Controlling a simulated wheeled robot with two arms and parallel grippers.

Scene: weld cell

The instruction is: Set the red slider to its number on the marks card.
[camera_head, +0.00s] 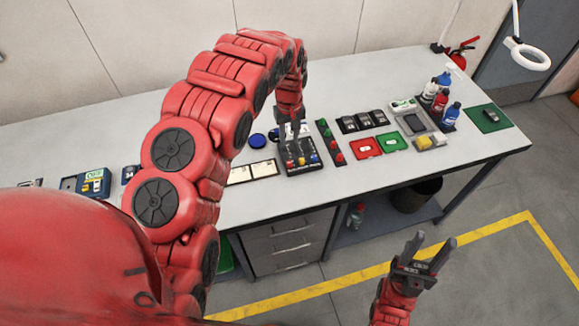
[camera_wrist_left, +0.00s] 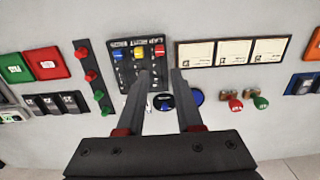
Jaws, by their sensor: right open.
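The black slider panel (camera_head: 304,171) lies on the bench with a red, a yellow and a blue slider. In the left wrist view the red slider (camera_wrist_left: 160,51) is at the panel's right end, beside the yellow slider (camera_wrist_left: 139,53) and blue slider (camera_wrist_left: 118,56). My left gripper (camera_head: 290,146) is open above the panel; in its wrist view one finger overlaps the panel and the other is past its edge. A dark-framed strip of three pale cards (camera_wrist_left: 232,52) lies beside it; its writing is too small to read.
A strip with red and green knobs (camera_head: 331,146) lies right of the panel. Red tray (camera_head: 366,147) and green tray (camera_head: 391,141) lie farther right. Blue and dark discs (camera_wrist_left: 163,102) and red and green-handled items (camera_wrist_left: 260,102) are near the left gripper. Bottles (camera_head: 449,116) stand right.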

